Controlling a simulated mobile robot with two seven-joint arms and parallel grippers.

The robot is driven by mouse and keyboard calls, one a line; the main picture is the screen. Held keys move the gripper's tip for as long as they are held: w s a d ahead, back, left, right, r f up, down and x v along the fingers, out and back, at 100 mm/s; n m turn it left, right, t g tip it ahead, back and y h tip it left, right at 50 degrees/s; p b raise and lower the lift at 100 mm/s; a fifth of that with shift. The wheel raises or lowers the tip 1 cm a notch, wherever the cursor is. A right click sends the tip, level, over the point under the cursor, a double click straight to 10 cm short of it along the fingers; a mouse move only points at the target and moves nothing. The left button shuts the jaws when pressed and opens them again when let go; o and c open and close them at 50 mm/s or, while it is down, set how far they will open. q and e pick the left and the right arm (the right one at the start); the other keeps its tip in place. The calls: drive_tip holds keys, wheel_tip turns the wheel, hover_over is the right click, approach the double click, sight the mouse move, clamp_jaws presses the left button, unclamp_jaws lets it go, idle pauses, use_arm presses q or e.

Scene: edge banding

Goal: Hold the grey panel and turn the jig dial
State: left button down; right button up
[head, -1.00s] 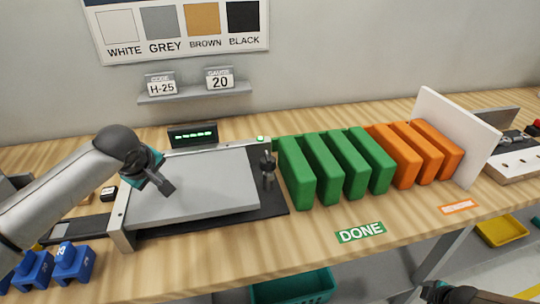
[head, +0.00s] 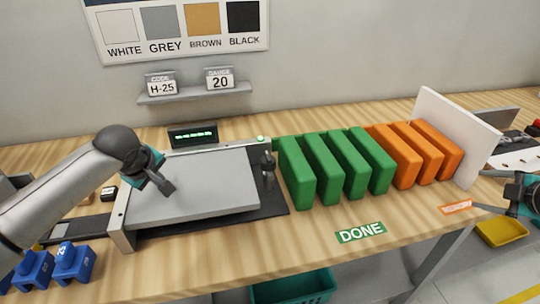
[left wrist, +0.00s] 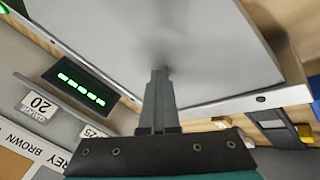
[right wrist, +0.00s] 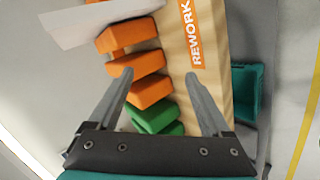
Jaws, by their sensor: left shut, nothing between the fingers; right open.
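The grey panel (head: 195,190) lies flat in the jig on a dark base (head: 270,208). My left gripper (head: 170,190) is shut and empty, its tips at the panel's top face; the left wrist view shows the fingertips (left wrist: 160,75) against the panel (left wrist: 200,40). A dark upright knob-like post (head: 268,172) stands at the panel's right edge; I cannot tell if it is the jig dial. My right gripper (head: 478,208) is open and empty, over the bench's front right edge by the orange label. Its spread fingers show in the right wrist view (right wrist: 160,95).
Several green blocks (head: 330,167) and orange blocks (head: 418,152) stand in a row between the jig and a white upright board (head: 455,130). A lit display (head: 193,135) stands behind the jig. Blue blocks (head: 72,263) sit front left. Bench around the DONE label (head: 360,233) is clear.

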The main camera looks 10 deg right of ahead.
drive_tip(key=w+a+r+n+t+y, duration=0.25)
drive_tip(key=w+a+n+y, duration=0.2)
drive_tip(key=a, duration=0.45)
drive_tip(key=w+a+r+n+t+y, duration=0.1)
drive_tip(key=w+a+r+n+y, duration=0.4)
drive_tip(key=a, duration=0.3)
drive_tip(key=w+a+r+n+g+y, duration=0.1)
drive_tip(key=a+n+g+y, duration=0.1)
drive_tip(key=a+n, duration=0.35)
drive_tip(key=w+a+n+g+y, duration=0.2)
drive_tip(key=a+n+g+y, duration=0.1)
drive_tip(key=a, duration=0.5)
drive_tip(key=n+g+h, duration=0.6)
drive_tip(key=n+h, duration=0.3)
drive_tip(key=n, duration=0.5)
approach(270, 156)
drive_tip(key=shift+t+h, duration=0.25)
drive_tip(key=x, duration=1)
drive_tip(key=shift+s+a, duration=0.2)
drive_tip(key=shift+s, duration=0.05)
